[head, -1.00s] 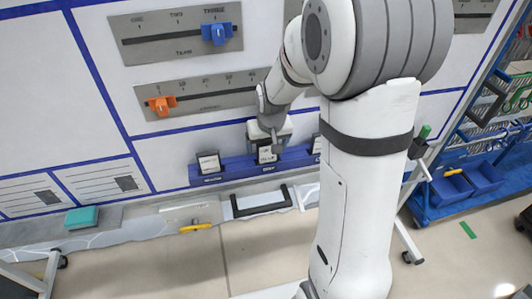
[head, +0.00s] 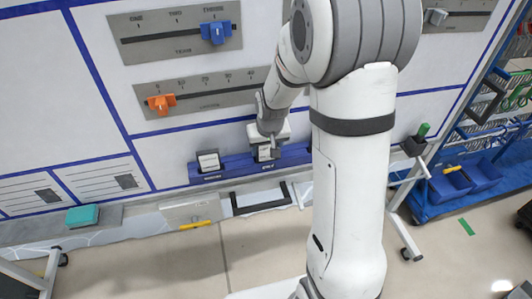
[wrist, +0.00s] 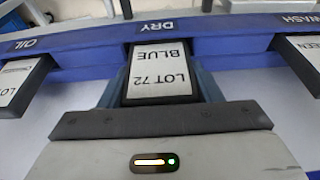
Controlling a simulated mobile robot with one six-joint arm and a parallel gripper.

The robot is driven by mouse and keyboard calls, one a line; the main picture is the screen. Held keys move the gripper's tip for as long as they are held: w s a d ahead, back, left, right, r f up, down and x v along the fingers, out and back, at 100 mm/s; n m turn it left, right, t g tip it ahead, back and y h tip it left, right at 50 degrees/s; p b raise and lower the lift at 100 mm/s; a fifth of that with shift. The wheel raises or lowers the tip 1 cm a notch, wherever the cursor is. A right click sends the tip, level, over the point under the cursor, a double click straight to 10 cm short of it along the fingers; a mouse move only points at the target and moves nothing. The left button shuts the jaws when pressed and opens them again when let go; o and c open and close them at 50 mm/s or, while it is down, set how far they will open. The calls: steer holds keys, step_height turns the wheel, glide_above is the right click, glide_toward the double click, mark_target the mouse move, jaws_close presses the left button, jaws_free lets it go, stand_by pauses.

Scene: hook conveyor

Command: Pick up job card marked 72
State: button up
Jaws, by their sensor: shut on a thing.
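The job card marked LOT 72 BLUE (wrist: 160,72) shows in the wrist view with its print upside down. It is at the slot labelled DRY on a blue rail (wrist: 228,46). My gripper (wrist: 160,84) is shut on this card, with one finger along each side of it. In the head view my gripper (head: 271,140) is at the blue rail (head: 237,164), and the card (head: 264,153) shows just below it. I cannot tell whether the card still touches the rail.
A card at the OIL slot (wrist: 20,84) is on the left, and one at the WASH slot (wrist: 306,50) is on the right. Above the rail are slider panels with a blue knob (head: 216,33) and an orange knob (head: 161,104). A black handle (head: 259,205) is below.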

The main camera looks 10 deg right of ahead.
steer(key=shift+c, duration=0.8)
